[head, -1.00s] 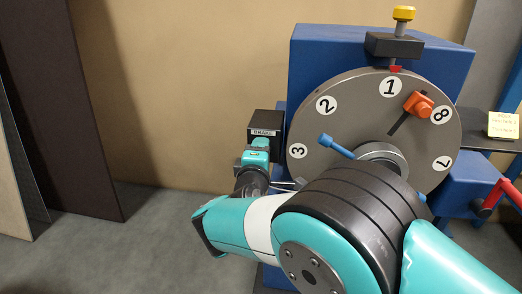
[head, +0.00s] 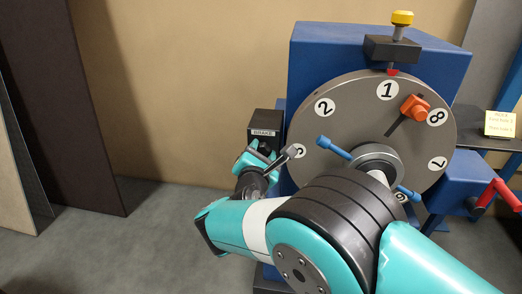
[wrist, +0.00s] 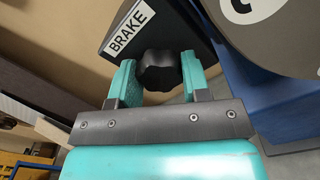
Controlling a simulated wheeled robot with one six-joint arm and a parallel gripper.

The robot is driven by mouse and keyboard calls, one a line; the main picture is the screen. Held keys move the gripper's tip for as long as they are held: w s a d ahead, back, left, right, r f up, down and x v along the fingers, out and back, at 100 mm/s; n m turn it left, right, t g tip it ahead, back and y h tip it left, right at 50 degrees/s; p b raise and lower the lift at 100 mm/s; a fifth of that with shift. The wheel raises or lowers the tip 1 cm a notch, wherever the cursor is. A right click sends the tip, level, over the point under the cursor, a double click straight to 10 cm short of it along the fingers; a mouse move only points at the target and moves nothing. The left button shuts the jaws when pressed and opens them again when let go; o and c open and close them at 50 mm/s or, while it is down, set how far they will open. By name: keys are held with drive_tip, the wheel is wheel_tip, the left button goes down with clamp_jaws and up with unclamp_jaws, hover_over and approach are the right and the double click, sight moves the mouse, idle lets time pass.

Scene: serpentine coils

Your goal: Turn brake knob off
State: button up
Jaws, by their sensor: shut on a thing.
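The brake knob (wrist: 159,72) is a black lobed knob on the front of a dark box (head: 265,123) with a white BRAKE label (wrist: 131,27). My gripper (wrist: 158,82) has its two teal fingers on either side of the knob and is shut on it. In the head view my gripper (head: 259,150) is at the box's lower front, and it partly hides the knob there. In the wrist view the picture is tilted, with the label above and left of the knob.
A large grey numbered dial (head: 345,108) with an orange clamp (head: 415,107) and blue handles (head: 333,147) stands close to the right of the brake box on a blue machine (head: 310,55). A red handle (head: 497,193) is at the far right. Open floor lies to the left.

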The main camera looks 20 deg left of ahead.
drive_tip(key=shift+f+n+p, duration=0.1)
drive_tip(key=shift+n+p, duration=0.7)
drive_tip(key=shift+n, duration=4.1)
drive_tip(key=o, duration=0.9)
drive_tip(key=shift+o, duration=0.2)
drive_tip(key=b+v, duration=0.6)
drive_tip(key=v, duration=1.1)
drive_tip(key=shift+s+d, duration=0.15)
drive_tip(key=shift+s, duration=0.05)
